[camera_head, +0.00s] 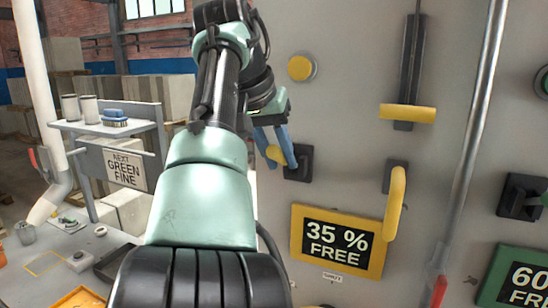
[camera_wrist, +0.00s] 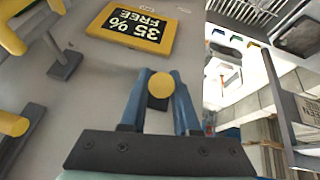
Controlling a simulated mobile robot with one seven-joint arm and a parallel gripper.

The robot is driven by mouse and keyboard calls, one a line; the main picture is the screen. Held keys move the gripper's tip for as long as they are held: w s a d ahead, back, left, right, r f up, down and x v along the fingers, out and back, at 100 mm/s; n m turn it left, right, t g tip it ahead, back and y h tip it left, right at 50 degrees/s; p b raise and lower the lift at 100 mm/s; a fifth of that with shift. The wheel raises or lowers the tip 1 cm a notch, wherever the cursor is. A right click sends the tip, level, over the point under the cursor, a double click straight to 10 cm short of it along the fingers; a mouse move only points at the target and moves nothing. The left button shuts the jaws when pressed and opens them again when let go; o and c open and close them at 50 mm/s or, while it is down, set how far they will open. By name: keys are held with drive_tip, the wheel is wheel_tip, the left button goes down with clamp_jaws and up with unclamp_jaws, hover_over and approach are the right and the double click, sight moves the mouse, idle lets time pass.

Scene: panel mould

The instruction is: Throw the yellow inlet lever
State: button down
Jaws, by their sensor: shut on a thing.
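A yellow lever (camera_head: 277,155) stands out from a dark mount (camera_head: 298,164) on the grey panel, left of and above the 35 % sign. My gripper (camera_head: 274,148) is shut on it, with one blue finger on each side. In the wrist view, the lever's round yellow end (camera_wrist: 160,87) sits between the fingers of my gripper (camera_wrist: 160,78). The fingers hide part of the lever and its root. No label naming it as the inlet lever can be read.
A yellow-framed "35 % FREE" sign (camera_head: 338,243) is below right. A yellow button (camera_head: 301,67), a yellow slide handle (camera_head: 407,113) and another yellow handle (camera_head: 395,205) are on the panel. A metal pipe (camera_head: 473,130) runs down it. A shelf (camera_head: 110,126) stands left.

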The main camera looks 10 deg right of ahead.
drive_tip(key=shift+r, duration=0.1)
drive_tip(key=c, duration=0.6)
unclamp_jaws()
drive_tip(key=shift+c, duration=0.2)
drive_tip(key=v, duration=1.3)
drive_tip(key=shift+p, duration=0.45)
drive_tip(key=shift+s, duration=0.1)
